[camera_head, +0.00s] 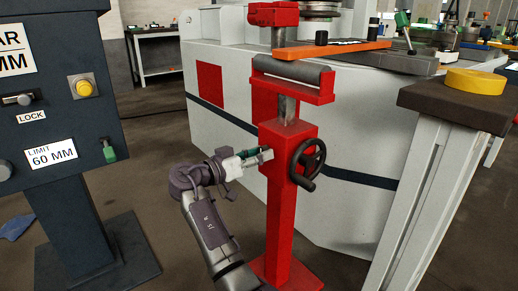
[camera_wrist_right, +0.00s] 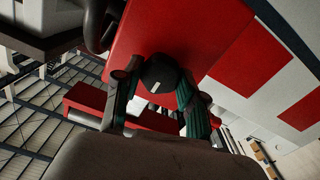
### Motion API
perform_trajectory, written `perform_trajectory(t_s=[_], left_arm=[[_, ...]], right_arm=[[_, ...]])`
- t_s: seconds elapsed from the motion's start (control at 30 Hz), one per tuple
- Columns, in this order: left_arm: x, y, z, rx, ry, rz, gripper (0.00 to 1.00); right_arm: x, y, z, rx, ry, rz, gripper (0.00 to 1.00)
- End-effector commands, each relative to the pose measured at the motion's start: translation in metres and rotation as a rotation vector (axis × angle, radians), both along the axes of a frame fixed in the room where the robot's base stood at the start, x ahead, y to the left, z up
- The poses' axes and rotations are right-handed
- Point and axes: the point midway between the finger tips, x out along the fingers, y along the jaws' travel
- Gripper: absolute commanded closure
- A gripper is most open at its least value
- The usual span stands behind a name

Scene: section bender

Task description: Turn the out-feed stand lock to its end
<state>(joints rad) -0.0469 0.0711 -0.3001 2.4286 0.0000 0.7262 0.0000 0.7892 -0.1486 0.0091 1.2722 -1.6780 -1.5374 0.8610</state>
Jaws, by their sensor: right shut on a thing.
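The out-feed stand (camera_head: 282,210) is a red post with a roller (camera_head: 292,70) on top and a black handwheel (camera_head: 318,158) on its right side. Its lock is a dark round knob (camera_wrist_right: 158,74) with a white mark, on a red face in the right wrist view. My right gripper (camera_head: 262,156) reaches the stand's left side from the lower left, and its fingers hide the knob in the head view. In the wrist view my right gripper (camera_wrist_right: 160,84) has one finger on each side of the knob, shut on it. My left gripper is not in view.
A dark control panel (camera_head: 62,110) with a yellow button stands at the left. The white machine body (camera_head: 235,75) is close behind the stand. A table with a yellow ring (camera_head: 475,81) is at the right. Bare floor lies between panel and stand.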

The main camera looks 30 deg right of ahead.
Motion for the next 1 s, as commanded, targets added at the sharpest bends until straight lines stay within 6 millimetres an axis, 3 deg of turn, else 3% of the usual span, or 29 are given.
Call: perform_trajectory(t_s=[0.53,0.57,0.67,0.7,1.0], left_arm=[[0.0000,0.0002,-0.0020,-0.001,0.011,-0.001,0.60],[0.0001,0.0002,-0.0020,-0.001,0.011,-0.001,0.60],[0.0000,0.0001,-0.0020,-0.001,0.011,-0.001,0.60],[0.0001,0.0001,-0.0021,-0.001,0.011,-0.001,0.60],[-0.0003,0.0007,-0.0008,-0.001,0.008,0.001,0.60]], right_arm=[[0.0005,-0.0006,0.0013,-0.006,0.024,0.002,0.94],[0.0005,-0.0006,0.0013,-0.006,0.024,0.002,0.54],[0.0005,-0.0005,0.0011,-0.004,0.023,0.002,0.38],[0.0005,-0.0005,0.0010,-0.004,0.023,0.002,0.34],[0.0002,0.0009,0.0003,-0.003,0.023,0.001,0.34]])
